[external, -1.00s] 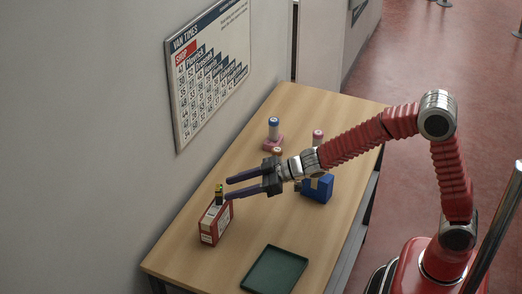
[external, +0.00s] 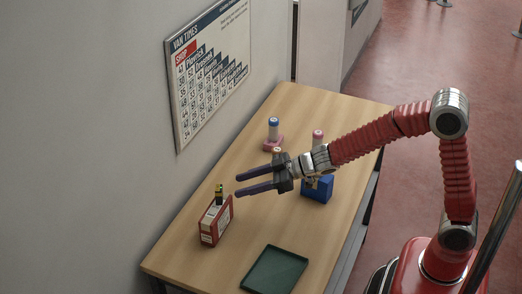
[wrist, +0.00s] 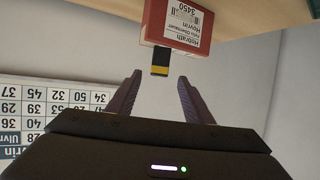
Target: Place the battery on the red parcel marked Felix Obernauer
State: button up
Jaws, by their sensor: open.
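The red parcel (external: 216,224) stands near the wall side of the table's near end. The wrist view, upside down, shows its white label (wrist: 185,22) with "Felix Obernauer". The battery (external: 219,195), dark with a yellow band, stands upright on top of the parcel; it also shows in the wrist view (wrist: 160,62) against the parcel's top face. My gripper (external: 238,187) is open and empty, to the right of the battery and clear of it. In the wrist view its fingers (wrist: 160,77) point at the battery, with a gap between.
A pink parcel (external: 273,144) with a blue-topped cylinder (external: 274,128) stands farther back. A blue parcel (external: 318,189) stands behind my gripper, with a pink-topped cylinder (external: 318,137) near it, partly hidden. A dark green tray (external: 274,269) lies empty at the front. Table around it is bare.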

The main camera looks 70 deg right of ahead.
jog(key=s+d+r+m+g+h, duration=0.1)
jog(key=s+d+r+m+h, duration=0.15)
jog(key=s+d, duration=0.35)
jog(key=s+d+r+m+g+h, duration=0.1)
jog(key=s+d+r+h, duration=0.2)
jog(key=s+d, duration=0.35)
jog(key=s+a+f+g, duration=0.1)
jog(key=s+g, duration=0.1)
jog(key=s, duration=1)
jog(key=s+a+f+g, duration=0.1)
jog(key=s+g, duration=0.1)
jog(key=s, duration=1.1)
jog(key=shift+s+a+f+m+g, duration=0.3)
jog(key=shift+a+f+m+g, duration=0.05)
jog(key=shift+f+m+g, duration=0.1)
jog(key=shift+y, duration=0.25)
